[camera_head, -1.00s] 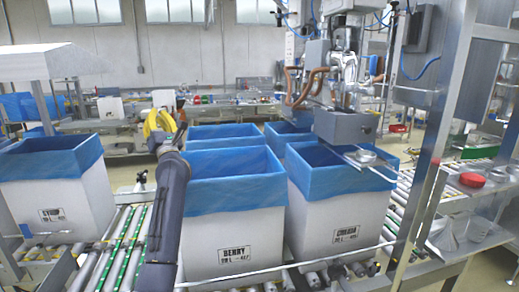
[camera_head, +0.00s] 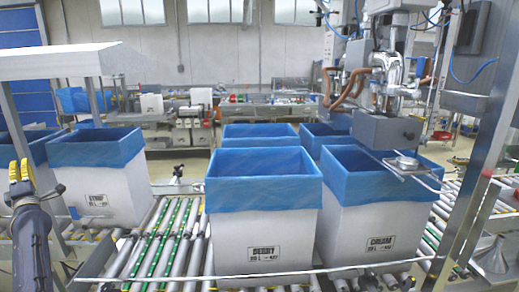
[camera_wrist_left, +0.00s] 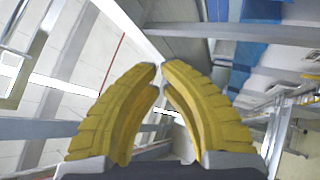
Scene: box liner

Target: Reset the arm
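My left gripper (camera_head: 20,172) has yellow ribbed fingers and points up at the far left edge of the head view. In the left wrist view its fingers (camera_wrist_left: 161,68) lean together, with their tips almost meeting and nothing held between them. The left arm rises from the lower left corner, in front of the white box marked SYRUP (camera_head: 97,180) and left of it. My right gripper does not show in either view.
White boxes with blue liners stand on the roller conveyor (camera_head: 165,240), among them BERRY (camera_head: 262,225) and CREAM (camera_head: 380,222). Grey machinery (camera_head: 385,130) hangs over CREAM. A metal post (camera_head: 478,180) stands at right. A thin rail crosses in front.

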